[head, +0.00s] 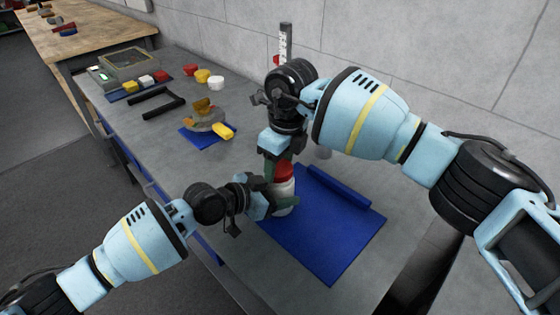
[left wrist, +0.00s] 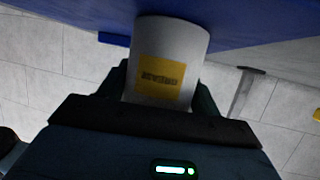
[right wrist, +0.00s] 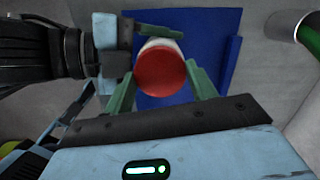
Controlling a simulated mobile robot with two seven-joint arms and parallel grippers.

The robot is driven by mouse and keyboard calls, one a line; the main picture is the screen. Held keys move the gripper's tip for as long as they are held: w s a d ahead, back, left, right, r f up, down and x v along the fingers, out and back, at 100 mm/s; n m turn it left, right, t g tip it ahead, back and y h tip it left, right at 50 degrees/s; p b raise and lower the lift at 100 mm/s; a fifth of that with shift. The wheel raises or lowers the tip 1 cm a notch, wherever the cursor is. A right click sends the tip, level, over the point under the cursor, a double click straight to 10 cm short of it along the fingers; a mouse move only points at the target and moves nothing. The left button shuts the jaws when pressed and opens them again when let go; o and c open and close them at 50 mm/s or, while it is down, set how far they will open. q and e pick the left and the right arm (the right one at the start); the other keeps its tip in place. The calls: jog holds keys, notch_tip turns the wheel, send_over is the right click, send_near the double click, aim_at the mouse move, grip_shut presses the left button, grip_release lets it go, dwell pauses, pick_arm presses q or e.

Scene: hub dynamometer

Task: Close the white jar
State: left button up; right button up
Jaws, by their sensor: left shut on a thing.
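The white jar (head: 283,196) stands upright at the left edge of the blue mat (head: 335,240). Its white wall with a yellow label (left wrist: 162,78) fills the middle of the left wrist view. My left gripper (head: 268,197) is shut on the jar from the side. A red lid (head: 284,171) is at the jar's top; whether it is fully seated cannot be told. My right gripper (right wrist: 160,78) points down from above, its fingers apart on either side of the red lid (right wrist: 160,72). Any contact with the lid is unclear.
A marked upright post (head: 286,42) stands near the wall.

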pick_arm(q)
jog(key=shift+s+d+r, duration=0.1)
jog(key=shift+d+r, duration=0.15)
jog(key=shift+d, duration=0.05)
pick_arm(e)
jog(key=shift+s+a+f, duration=0.2)
jog(key=shift+s+f, duration=0.05)
jog(key=shift+f, duration=0.35)
pick_arm(q)
jog(key=shift+a, duration=0.1)
pick_arm(e)
jog(key=shift+r, duration=0.65)
pick_arm(q)
jog(key=shift+a+f, duration=0.1)
jog(key=shift+a, duration=0.05)
pick_arm(e)
jog(key=shift+d+r, duration=0.15)
jog(key=shift+r, duration=0.6)
jog(key=shift+d+r, duration=0.15)
jog(key=shift+r, duration=0.55)
jog(key=shift+c, duration=0.4)
jog(key=shift+r, duration=0.1)
jog(key=c, duration=1)
jog(key=shift+o, duration=0.2)
jog(key=shift+d, duration=0.1)
